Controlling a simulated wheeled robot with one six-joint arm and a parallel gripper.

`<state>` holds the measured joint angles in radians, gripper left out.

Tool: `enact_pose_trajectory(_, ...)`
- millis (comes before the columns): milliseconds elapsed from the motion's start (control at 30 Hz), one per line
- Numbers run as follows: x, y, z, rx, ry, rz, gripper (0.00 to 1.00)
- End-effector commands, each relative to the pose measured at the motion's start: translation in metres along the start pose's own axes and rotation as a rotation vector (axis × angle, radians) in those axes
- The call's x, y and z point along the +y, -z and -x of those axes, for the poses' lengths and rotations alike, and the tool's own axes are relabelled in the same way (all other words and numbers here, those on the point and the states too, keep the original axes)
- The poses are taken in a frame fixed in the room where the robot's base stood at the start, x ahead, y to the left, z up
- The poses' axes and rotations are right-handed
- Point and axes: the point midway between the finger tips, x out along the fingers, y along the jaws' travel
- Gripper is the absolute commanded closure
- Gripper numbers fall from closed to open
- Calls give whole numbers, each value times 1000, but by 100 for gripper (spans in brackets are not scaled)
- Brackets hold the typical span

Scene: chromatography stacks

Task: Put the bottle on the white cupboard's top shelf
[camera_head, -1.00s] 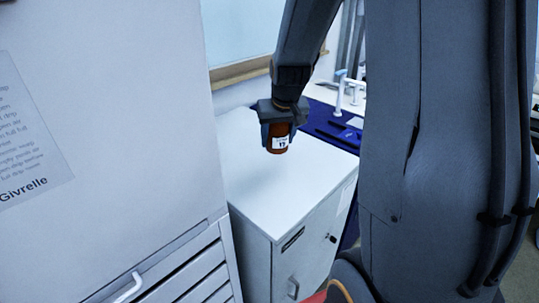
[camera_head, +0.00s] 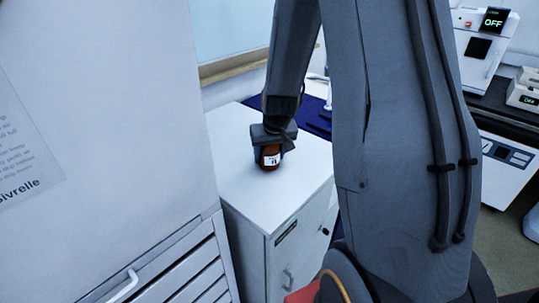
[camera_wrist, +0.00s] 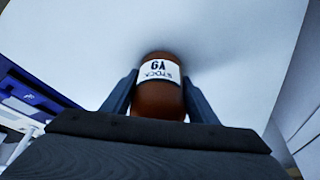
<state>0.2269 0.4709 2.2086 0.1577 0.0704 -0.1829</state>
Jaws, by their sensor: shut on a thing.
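The bottle (camera_head: 270,157) is brown with a white label. It is upright in the head view, at or just above the top of the white cupboard (camera_head: 300,185); I cannot tell whether it touches. My gripper (camera_head: 271,150) is shut on it from above and behind. In the wrist view the bottle (camera_wrist: 158,98) sits between both fingers of my gripper (camera_wrist: 159,98), its label reading "STOCK" and partly other marks. The cupboard's white top fills most of the wrist view behind it. The cupboard's front has a handle and a dark label strip.
A tall white cabinet (camera_head: 110,110) with drawers stands close on the left. A dark blue bench surface (camera_head: 313,115) lies behind the cupboard. The rest of the cupboard top is clear.

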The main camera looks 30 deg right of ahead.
Motion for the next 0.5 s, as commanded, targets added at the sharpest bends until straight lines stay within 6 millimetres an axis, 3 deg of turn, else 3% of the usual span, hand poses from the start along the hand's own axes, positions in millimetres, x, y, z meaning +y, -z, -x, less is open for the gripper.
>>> enact_pose_trajectory(100, 0, 0, -3, 1, 0, 0, 81)
enact_pose_trajectory(133, 0, -1, -3, 0, 0, 0, 43)
enact_pose_trajectory(200, 0, -1, -2, 0, 0, 0, 31)
enact_pose_trajectory(233, 0, -1, -2, 0, 0, 0, 28)
enact_pose_trajectory(500, 0, -1, -2, 0, 0, 0, 28)
